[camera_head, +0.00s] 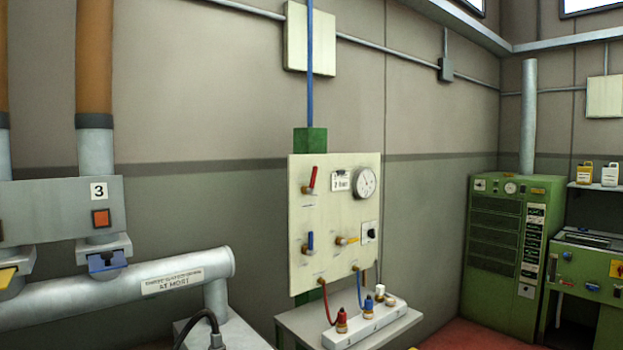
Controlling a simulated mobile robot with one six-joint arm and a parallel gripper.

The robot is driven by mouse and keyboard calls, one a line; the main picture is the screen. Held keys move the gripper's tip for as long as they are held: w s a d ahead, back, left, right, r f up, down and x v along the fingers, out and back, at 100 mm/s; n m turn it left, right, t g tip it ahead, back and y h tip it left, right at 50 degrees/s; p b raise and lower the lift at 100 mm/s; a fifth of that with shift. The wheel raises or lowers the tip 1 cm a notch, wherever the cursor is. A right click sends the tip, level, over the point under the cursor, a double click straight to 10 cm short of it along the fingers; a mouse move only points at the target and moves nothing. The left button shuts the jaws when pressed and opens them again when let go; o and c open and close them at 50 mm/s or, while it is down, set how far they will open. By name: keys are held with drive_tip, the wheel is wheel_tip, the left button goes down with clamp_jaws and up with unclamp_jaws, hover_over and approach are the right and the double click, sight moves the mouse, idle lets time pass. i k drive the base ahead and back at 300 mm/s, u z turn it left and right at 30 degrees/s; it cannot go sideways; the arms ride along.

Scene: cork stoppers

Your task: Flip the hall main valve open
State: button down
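A cream valve panel (300,265) stands in front of the wall, right of the picture's middle. A red lever (313,178) at its upper left points up, leaning slightly right. A blue lever (310,240) below it points straight up. A yellow lever (347,240) to the right lies roughly level. A round gauge (365,183) and a small label plate (341,183) are at the upper right. The lettering is too small to read, so I cannot tell which lever is the hall main valve. My gripper is not in view.
Below the panel, a grey table (395,331) holds a white block (368,325) with red, blue and white fittings; hoses hang above it. Thick grey pipework (120,294) and a black cable (198,318) are at left. A green cabinet (500,265) stands right, beyond red floor.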

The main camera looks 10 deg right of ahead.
sight(310, 189)
drive_tip(key=z, duration=0.05)
drive_tip(key=i, duration=1)
drive_tip(key=z, duration=0.05)
